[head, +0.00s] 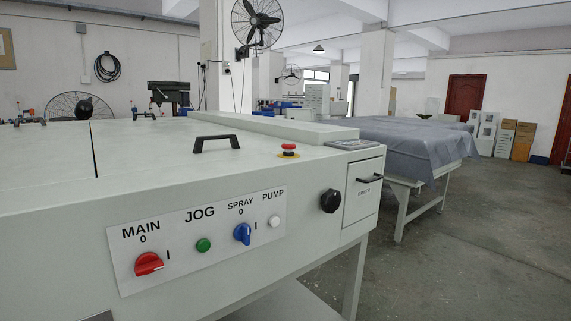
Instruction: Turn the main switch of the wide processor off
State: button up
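The wide processor (60,200) fills the left and middle of the view as a pale grey cabinet. Its white control panel (190,262) is on the front face. The main switch (149,264) is a red rotary knob at the panel's left end, under the label MAIN, with a 0 above it and an I to its upper right. Its grip lies roughly sideways, more toward the I than the 0. My gripper is not in view, and nothing is seen touching the switch.
Beside it on the panel are a green JOG button (203,245), a blue SPRAY knob (242,234) and a white PUMP button (274,222). A black knob (330,201) and a red emergency button (288,149) are further right. Floor is open at right, beyond a cloth-covered table (400,150).

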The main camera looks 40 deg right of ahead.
aim_at(148, 263)
jog(key=z, duration=1.35)
jog(key=i+l+u, duration=0.1)
jog(key=i+l, duration=0.15)
jog(key=i, duration=0.3)
jog(key=i+l+u, duration=0.15)
jog(key=i, duration=0.45)
jog(key=i+l+u, duration=0.1)
jog(key=i+l, duration=0.35)
jog(key=i+l+u, duration=0.1)
jog(key=i+l, duration=0.3)
jog(key=i, duration=0.55)
jog(key=u, duration=1.5)
